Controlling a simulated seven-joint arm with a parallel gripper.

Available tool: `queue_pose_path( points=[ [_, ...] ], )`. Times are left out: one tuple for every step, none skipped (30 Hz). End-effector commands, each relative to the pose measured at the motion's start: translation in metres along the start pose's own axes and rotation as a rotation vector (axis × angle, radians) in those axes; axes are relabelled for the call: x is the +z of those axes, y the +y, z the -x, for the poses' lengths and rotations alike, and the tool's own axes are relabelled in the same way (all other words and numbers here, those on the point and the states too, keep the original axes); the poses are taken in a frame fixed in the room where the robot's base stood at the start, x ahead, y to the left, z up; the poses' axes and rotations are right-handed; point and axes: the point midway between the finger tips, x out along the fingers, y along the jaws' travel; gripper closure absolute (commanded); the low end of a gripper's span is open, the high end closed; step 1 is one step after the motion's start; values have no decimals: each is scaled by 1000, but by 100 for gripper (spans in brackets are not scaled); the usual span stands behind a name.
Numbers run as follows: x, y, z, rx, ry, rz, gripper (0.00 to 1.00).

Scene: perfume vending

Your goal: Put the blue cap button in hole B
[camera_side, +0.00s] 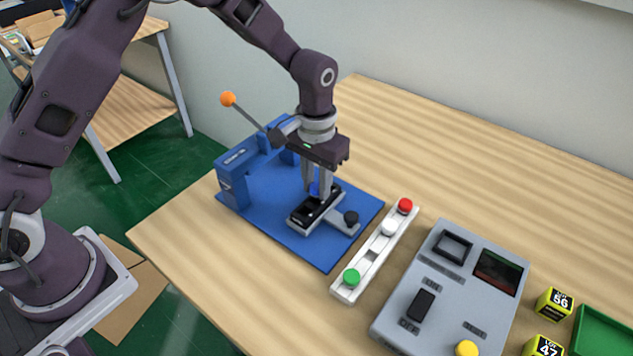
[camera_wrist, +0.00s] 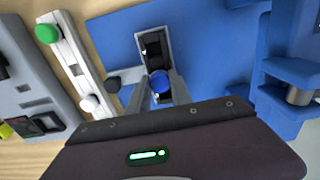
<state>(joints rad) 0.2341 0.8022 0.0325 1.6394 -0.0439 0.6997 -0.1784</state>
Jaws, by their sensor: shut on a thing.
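The blue cap button (camera_side: 314,188) is between the fingertips of my gripper (camera_side: 317,192). It also shows in the wrist view as a round blue cap (camera_wrist: 160,82) with a finger on either side. My gripper (camera_wrist: 161,88) is shut on it, pointing down, over or at one end of a black holder (camera_side: 305,213) in a grey clamp on the blue base. In the wrist view the black holder (camera_wrist: 152,46) extends beyond the cap. I cannot read a letter B, and the fingers and cap hide the holder's near end, so contact is unclear.
A white button rack (camera_side: 364,265) holds red, white and green buttons, with an empty place between white and green. The blue press (camera_side: 233,182) with an orange-tipped lever stands close left of my gripper. A grey console (camera_side: 450,290), yellow blocks and a green tray (camera_side: 604,333) are right.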

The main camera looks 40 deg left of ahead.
Motion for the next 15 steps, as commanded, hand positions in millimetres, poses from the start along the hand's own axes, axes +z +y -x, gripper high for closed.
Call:
queue_pose_path(
  points=[
    [0, 0, 0, 0, 0, 0, 100],
    [0, 0, -1, 0, 0, 0, 100],
    [0, 0, -1, 0, 0, 0, 100],
    [0, 0, -2, 0, 0, 0, 100],
    [0, 0, -2, 0, 0, 0, 100],
    [0, 0, -3, 0, 0, 0, 100],
    [0, 0, -4, 0, 0, 0, 100],
    [0, 0, -4, 0, 0, 0, 100],
    [0, 0, -4, 0, 0, 0, 100],
    [0, 0, -5, 0, 0, 0, 100],
    [0, 0, -6, 0, 0, 0, 100],
    [0, 0, -6, 0, 0, 0, 100],
    [0, 0, -6, 0, -1, 0, 100],
    [0, 0, -7, 0, -1, 0, 100],
    [0, 0, -8, 0, -1, 0, 100]
  ],
)
